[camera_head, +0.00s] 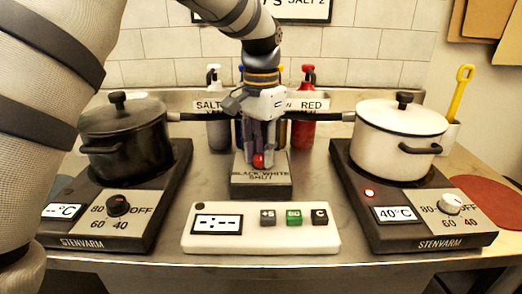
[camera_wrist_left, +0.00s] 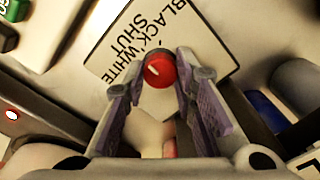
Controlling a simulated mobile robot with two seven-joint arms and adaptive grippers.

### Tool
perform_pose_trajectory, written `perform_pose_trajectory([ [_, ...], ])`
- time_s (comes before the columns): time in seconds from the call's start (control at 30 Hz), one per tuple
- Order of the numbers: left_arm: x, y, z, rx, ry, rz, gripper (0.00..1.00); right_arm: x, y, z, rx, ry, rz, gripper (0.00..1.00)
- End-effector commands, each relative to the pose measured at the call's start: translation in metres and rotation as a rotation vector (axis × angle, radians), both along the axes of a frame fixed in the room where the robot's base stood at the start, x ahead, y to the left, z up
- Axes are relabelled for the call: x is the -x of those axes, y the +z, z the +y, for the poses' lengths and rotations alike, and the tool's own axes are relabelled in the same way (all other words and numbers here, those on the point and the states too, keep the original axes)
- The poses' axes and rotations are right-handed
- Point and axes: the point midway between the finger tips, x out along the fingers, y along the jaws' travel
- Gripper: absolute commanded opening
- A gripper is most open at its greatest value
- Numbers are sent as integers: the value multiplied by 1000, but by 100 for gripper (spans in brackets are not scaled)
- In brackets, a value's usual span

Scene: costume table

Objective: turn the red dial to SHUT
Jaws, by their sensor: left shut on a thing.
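The red dial (camera_head: 258,160) is on a box with a pale label plate (camera_head: 249,183) lettered BLACK, WHITE and SHUT, in the middle of the counter. In the left wrist view the dial (camera_wrist_left: 160,69) shows a short white mark on its left side, toward the lettering on the plate (camera_wrist_left: 108,48); I cannot tell exactly which word it points at. My left gripper (camera_head: 258,150) reaches down from above, with its fingertips (camera_wrist_left: 162,72) closed on either side of the dial. My right gripper is not in view.
A black pot (camera_head: 125,140) and a white pot (camera_head: 400,138) stand on hotplates left and right. A white timer box (camera_head: 262,245) sits in front of the dial. Pump bottles, including a red one (camera_head: 303,130), stand close behind my left gripper.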

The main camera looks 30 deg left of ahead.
Motion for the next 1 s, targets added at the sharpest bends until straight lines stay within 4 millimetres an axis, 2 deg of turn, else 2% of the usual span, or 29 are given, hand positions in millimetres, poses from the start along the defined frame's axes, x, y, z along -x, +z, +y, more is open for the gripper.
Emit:
perform_pose_trajectory([
  [0.3,0,1,1,-1,0,-2,0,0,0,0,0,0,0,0],
  [0.33,0,1,1,-1,0,-2,27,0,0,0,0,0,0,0],
  [0.4,0,1,1,-1,0,-2,43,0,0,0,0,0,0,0],
  [0.43,0,1,1,-1,0,-2,46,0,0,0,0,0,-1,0],
  [0.77,-1,6,0,-1,0,-2,46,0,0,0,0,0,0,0],
  [0.87,-1,26,0,-1,1,-6,46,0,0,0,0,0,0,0],
  [1.0,-1,66,0,-1,1,-8,46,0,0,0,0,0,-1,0],
])
